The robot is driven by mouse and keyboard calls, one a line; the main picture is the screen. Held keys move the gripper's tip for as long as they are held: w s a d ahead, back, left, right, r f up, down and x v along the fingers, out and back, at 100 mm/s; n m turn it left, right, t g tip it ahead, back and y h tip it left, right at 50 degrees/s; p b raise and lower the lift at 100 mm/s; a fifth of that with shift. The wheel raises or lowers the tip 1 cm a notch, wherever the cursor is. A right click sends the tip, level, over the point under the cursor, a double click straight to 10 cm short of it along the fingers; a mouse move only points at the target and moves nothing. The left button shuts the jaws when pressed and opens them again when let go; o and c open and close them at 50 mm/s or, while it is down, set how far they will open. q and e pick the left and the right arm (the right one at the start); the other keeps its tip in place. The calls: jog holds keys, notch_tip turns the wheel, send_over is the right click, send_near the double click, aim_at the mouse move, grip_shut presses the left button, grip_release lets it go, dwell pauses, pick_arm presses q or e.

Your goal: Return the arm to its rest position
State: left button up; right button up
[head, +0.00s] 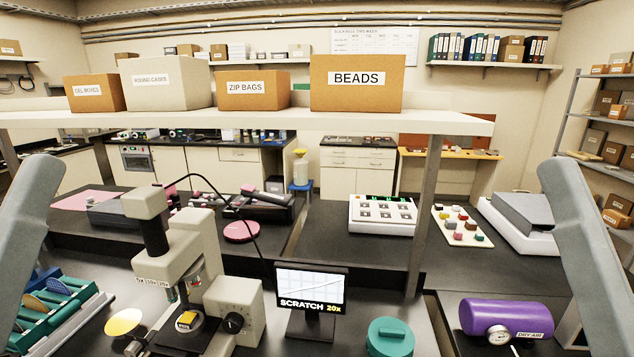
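The stylus profiler (192,262) stands upright on the near bench, left of centre. It has a cream body, a dark upper tube and a side block with a black knob (234,322). A grey link of my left arm runs down the left edge and one of my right arm down the right edge. Both grippers are out of the picture. I cannot tell which part is the profiler's own arm.
A teal rack (52,310) with discs stands at the left. A yellow disc (124,322) is beside the profiler. A shelf (270,121) with boxes spans above. A black cable arches behind the profiler.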

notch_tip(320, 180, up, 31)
jog(key=p, duration=2.7)
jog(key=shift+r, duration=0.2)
